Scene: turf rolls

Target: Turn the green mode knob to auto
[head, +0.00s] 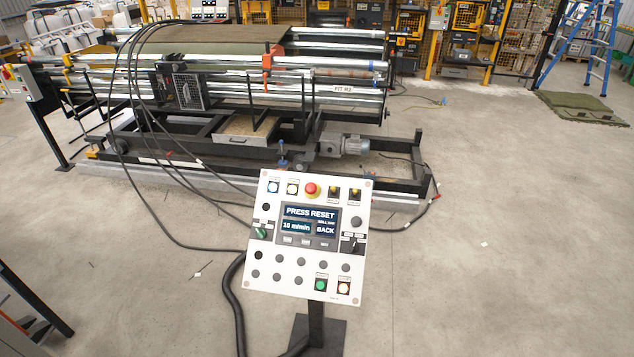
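The white control panel (272,262) stands on a dark post in the middle of the head view. The green mode knob (261,232) is on the panel's left side, below a dark label. Its exact setting is too small to read. A display (308,223) in the panel's middle reads "PRESS RESET", "18 m/min" and "BACK". A black knob (352,243) sits on the right side. A red mushroom button (312,189) is at the top, and a green button (320,285) is at the lower right. Neither of my grippers shows.
A large roller machine (230,90) with a green turf roll stands behind the panel. Black cables (240,290) run over the floor to the post's base. A blue ladder (590,45) and a folded green mat (580,107) are far right. The floor right of the panel is clear.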

